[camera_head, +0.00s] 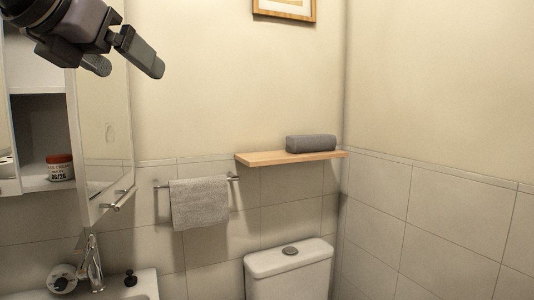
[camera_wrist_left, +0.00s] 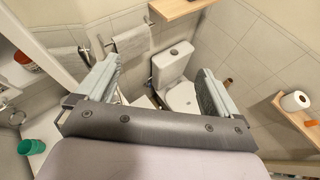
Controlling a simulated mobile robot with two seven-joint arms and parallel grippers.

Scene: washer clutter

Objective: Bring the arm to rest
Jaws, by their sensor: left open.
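My left gripper (camera_head: 128,69) is at the upper left of the head view, high in front of the mirrored cabinet door (camera_head: 104,125). Its two dark fingers are spread apart with nothing between them. In the left wrist view the same gripper (camera_wrist_left: 156,72) shows both fingers wide apart, and the toilet (camera_wrist_left: 178,80) is seen far below through the gap. My right gripper is in neither view.
The cabinet stands open, with a red-lidded jar (camera_head: 60,167) inside. A grey towel (camera_head: 199,203) hangs on a rail. A wooden shelf (camera_head: 262,158) holds a grey roll (camera_head: 311,143). A tap (camera_head: 93,262) is at lower left. The wrist view shows a green cup (camera_wrist_left: 31,146) and a paper roll (camera_wrist_left: 295,101).

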